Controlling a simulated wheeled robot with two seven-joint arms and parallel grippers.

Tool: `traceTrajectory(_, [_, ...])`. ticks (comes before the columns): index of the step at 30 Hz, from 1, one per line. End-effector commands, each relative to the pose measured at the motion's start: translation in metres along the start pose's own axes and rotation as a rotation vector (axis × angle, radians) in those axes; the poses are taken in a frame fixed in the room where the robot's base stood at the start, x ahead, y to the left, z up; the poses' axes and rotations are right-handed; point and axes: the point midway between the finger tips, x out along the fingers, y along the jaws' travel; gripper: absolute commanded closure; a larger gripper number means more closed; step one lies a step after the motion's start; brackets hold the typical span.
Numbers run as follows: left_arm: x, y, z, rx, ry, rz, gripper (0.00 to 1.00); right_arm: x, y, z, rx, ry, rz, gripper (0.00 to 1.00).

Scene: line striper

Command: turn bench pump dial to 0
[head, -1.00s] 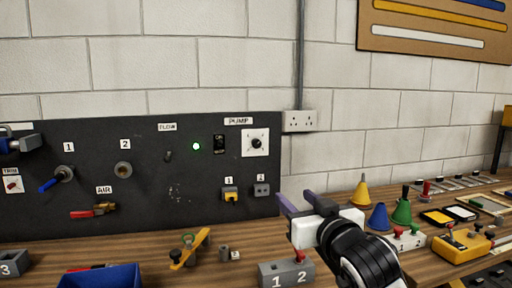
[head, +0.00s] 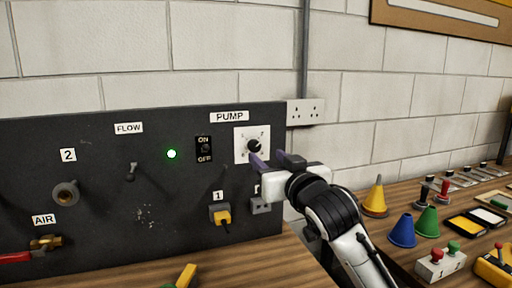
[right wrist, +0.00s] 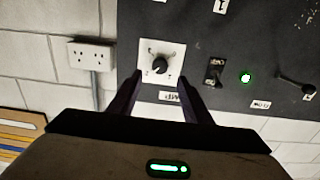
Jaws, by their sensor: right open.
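The pump dial (head: 254,146) is a black round knob on a white square plate under the PUMP label (head: 229,117), on the dark panel. It also shows in the right wrist view (right wrist: 160,67), between and beyond my finger tips. My right gripper (head: 271,158) is open and empty, its purple-grey fingers pointing at the panel just below and right of the dial. In the right wrist view the fingers (right wrist: 160,85) stand either side of the dial's lower part, and I cannot tell whether they touch it. My left gripper is not in view.
Left of the dial are an ON/OFF switch (head: 204,149), a lit green lamp (head: 171,154) and the FLOW toggle (head: 131,171). A yellow plug (head: 221,215) sits below. Coloured cones (head: 403,231) and button boxes (head: 440,262) stand on the bench at right. A wall socket (head: 305,111) is beside the panel.

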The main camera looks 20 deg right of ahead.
Motion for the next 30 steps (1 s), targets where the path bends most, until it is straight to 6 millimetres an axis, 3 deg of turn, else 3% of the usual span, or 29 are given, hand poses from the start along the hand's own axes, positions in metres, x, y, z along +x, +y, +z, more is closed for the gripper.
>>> traceTrajectory(6, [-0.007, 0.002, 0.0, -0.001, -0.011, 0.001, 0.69, 0.041, 0.0, -0.002, 0.0, -0.003, 0.002, 0.55])
traceTrajectory(12, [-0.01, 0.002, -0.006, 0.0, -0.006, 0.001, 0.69, 0.066, 0.0, -0.001, 0.0, -0.001, 0.001, 0.55])
traceTrajectory(26, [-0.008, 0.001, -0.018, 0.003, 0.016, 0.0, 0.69, 0.075, 0.0, 0.0, 0.0, 0.0, -0.001, 0.55])
traceTrajectory(30, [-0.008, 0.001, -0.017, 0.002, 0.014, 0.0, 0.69, 0.075, 0.0, 0.0, 0.0, 0.0, 0.0, 0.79])
